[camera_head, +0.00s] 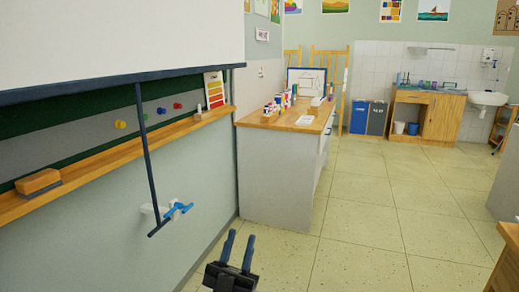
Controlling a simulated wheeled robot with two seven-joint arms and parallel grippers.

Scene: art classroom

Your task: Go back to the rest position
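My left gripper (239,242) shows at the bottom of the head view, pointing up and away. Its two dark blue fingers stand apart with nothing between them. It is in front of the floor, to the right of the wall, apart from anything else. My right gripper is out of view. A white projection screen (110,38) hangs over the board at the upper left. Its dark pull rod (146,150) hangs down and ends in a short crossbar, close to a white and blue wall hook (177,209). I cannot tell whether rod and hook touch.
A board ledge (110,165) runs along the left wall with an eraser (38,182) on it. A grey-sided counter (275,180) with art supplies stands ahead. A wooden desk corner (508,258) is at the lower right. The tiled floor (370,230) between is clear.

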